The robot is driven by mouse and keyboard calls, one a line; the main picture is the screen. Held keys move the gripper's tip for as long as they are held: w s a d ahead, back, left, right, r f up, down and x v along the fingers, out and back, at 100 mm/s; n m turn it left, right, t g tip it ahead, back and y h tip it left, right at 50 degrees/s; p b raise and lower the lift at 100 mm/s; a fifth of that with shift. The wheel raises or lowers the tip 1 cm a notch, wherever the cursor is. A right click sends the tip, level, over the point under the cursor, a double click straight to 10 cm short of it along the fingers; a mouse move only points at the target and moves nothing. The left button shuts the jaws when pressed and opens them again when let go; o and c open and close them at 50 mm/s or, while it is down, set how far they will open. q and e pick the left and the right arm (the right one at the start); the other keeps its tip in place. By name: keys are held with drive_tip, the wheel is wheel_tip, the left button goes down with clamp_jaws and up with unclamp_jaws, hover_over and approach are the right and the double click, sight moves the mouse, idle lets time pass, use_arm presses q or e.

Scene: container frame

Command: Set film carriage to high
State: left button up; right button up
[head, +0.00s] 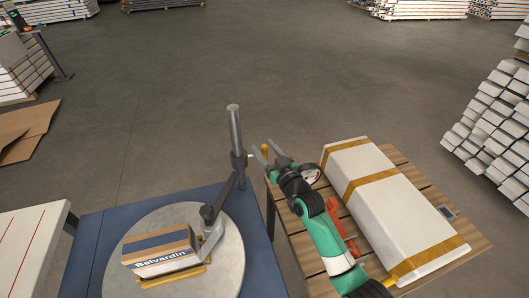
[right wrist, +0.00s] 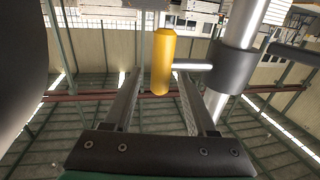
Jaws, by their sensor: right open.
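A grey upright mast (head: 235,130) stands at the back right corner of the blue platform, with a dark collar, the film carriage (head: 239,161), part-way up it. A yellow handle (head: 264,151) sticks out to the right of the mast. In the right wrist view, the yellow handle (right wrist: 163,62) joins by a short rod to the dark carriage collar (right wrist: 232,65) on the mast. My right gripper (head: 265,152) is open, with its fingers (right wrist: 158,78) on either side of the handle and gaps visible. My left gripper is out of view.
A boxed load marked "Belvardin" (head: 160,252) sits on the round turntable (head: 120,285), beside a jointed dark arm (head: 222,197) from the mast. A slatted wooden table (head: 300,238) at right holds a strapped white package (head: 375,195), a tape roll (head: 310,173) and a red tool (head: 340,222).

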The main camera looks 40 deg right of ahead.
drive_tip(key=shift+w, duration=0.2)
clamp_jaws()
idle(1.3)
